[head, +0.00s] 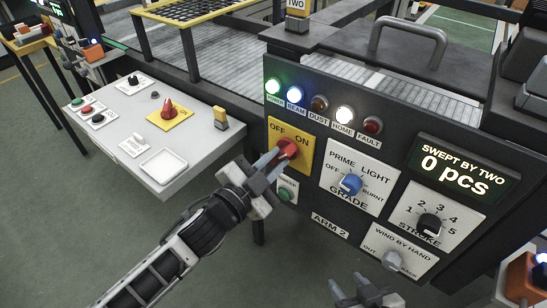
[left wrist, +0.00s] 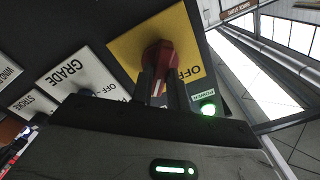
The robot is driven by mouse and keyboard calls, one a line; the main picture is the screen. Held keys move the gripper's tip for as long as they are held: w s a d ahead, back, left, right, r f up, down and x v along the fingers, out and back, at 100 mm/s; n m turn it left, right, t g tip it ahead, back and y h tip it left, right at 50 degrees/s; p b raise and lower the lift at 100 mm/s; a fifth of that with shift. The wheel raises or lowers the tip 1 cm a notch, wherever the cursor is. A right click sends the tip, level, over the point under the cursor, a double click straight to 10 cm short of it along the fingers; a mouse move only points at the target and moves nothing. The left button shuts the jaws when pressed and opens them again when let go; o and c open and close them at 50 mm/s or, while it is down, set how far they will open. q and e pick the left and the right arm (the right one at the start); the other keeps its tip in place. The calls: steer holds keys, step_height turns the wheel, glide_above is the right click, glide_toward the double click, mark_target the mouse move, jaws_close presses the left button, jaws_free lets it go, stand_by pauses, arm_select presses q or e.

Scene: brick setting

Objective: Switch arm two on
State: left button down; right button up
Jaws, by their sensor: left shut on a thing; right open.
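The ARM 2 panel carries a yellow OFF/ON plate (head: 277,128) with a red rotary switch (head: 289,147). My left gripper (head: 276,160) is shut on the red switch handle, and its fingers cover part of it. In the left wrist view the red switch (left wrist: 159,56) sits between the two dark fingers (left wrist: 160,92), in front of the yellow plate (left wrist: 188,42). Which word the handle points at is hard to tell. The green POWER lamp (head: 272,86) is lit. My right gripper (head: 366,293) is open and empty, low in front of the panel.
The BEAM (head: 294,95) and HOME (head: 344,114) lamps are lit; DUST and FAULT look dark. A blue GRADE knob (head: 350,185), a black STROKE knob (head: 429,225) and a counter display (head: 455,170) reading 0 pcs are to the right. A white side table (head: 205,140) stands left.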

arm_select(q)
steer(key=shift+m, duration=0.6)
steer(key=c, duration=1.4)
jaws_free()
steer(key=shift+o, duration=0.2)
steer(key=b+v, duration=0.2)
steer(key=v, duration=1.4)
steer(key=s+a+f+n+g+y, duration=0.2)
steer(key=f+n+y, duration=0.1)
steer(key=f+n, duration=0.4)
steer(key=s+a+f+n+g+y, duration=0.2)
steer(key=f+n, duration=0.4)
steer(key=f, duration=0.4)
steer(key=shift+s+f+n+y, duration=0.2)
steer(key=shift+s+n+y, duration=0.25)
steer(key=shift+y, duration=0.75)
